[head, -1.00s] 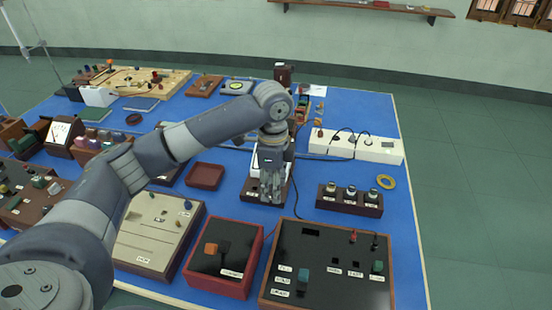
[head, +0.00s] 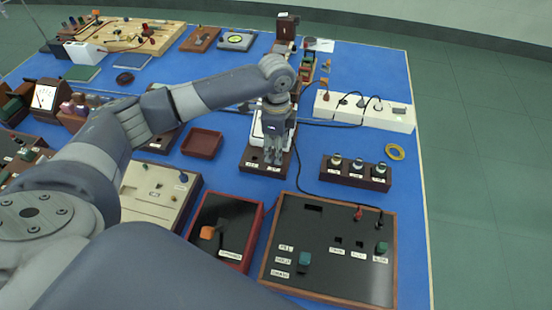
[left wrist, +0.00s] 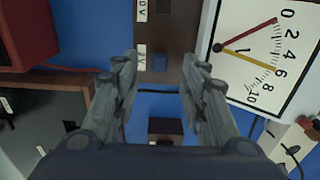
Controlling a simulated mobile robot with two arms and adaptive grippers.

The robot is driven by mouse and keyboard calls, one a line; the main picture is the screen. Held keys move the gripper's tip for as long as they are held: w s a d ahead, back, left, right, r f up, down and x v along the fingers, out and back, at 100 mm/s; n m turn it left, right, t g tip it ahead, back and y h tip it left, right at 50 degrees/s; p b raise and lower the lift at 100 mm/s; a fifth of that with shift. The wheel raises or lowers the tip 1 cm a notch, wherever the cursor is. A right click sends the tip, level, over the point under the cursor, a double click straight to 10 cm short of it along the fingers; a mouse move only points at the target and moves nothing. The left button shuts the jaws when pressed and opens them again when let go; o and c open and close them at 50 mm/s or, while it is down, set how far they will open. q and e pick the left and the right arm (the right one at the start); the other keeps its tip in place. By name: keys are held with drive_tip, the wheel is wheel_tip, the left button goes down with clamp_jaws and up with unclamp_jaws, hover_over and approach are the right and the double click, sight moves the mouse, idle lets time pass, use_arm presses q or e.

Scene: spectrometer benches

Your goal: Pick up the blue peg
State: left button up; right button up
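My left gripper (head: 273,157) points down over the brown base of a dial meter (head: 250,162) near the middle of the blue table. In the left wrist view its two fingers (left wrist: 160,95) are apart with nothing between the tips. A small dark blue square (left wrist: 160,62) on the brown base, beside the white labels, lies just beyond the fingertips; it may be the blue peg's top, but I cannot be sure. In the head view the gripper hides that spot. A blue knob (head: 183,177) is on the cream panel to the left. My right gripper is not in view.
The white meter dial (left wrist: 262,52) stands close beside the fingers. A black panel (head: 330,240) with a teal knob (head: 305,259) is in front. A block with several round knobs (head: 356,172) and a white power strip (head: 365,110) are right; an empty red-brown tray (head: 202,144) is left.

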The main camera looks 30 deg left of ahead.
use_arm(q)
wheel_tip(320, 180, down, 3)
drive_tip(key=shift+r, duration=0.2)
drive_tip(key=shift+f, duration=0.5)
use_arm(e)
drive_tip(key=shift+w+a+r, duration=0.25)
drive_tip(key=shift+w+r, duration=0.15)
use_arm(q)
clamp_jaws()
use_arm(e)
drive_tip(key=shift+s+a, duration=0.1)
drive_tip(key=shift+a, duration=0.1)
use_arm(q)
drive_tip(key=shift+r, duration=0.1)
